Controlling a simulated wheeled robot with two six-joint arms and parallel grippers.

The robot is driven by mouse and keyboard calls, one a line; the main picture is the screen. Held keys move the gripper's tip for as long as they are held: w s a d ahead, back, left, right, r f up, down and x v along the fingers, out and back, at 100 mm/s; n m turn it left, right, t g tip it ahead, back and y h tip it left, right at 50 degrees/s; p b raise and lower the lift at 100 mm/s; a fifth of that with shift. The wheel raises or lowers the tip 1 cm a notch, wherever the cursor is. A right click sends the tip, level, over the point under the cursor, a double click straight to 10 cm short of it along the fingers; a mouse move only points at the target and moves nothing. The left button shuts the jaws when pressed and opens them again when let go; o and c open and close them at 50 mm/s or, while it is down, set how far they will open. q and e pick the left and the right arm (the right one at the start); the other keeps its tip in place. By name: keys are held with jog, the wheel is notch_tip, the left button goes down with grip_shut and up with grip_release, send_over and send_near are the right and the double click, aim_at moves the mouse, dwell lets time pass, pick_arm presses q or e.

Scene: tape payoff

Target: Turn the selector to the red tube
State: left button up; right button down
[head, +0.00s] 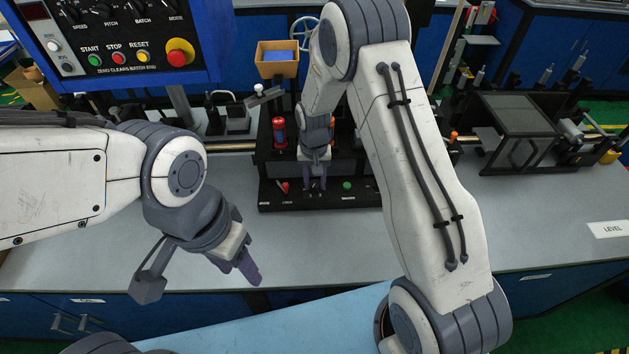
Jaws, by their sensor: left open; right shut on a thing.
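A black fixture (365,193) stands on the grey bench, with a red tube (279,132) upright at its left. Its low front panel carries a small red piece (285,187) on the left and a green one (347,185) on the right. My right gripper (316,186) points down at this panel between the red and green pieces. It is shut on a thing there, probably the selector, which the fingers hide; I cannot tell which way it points. My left gripper (246,266) is open and empty over the front of the bench, apart from the fixture.
A blue control box (130,40) with buttons hangs at the upper left. A cardboard bin (277,60) stands behind the fixture. A dark framed machine (515,130) sits at the right. The bench (545,220) is clear at the front right.

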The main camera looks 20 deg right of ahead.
aim_at(314, 183)
jog(key=c, duration=0.5)
grip_release()
notch_tip(314, 183, up, 11)
jog(key=b, duration=0.2)
jog(key=shift+f, duration=0.2)
jog(key=shift+a, duration=0.1)
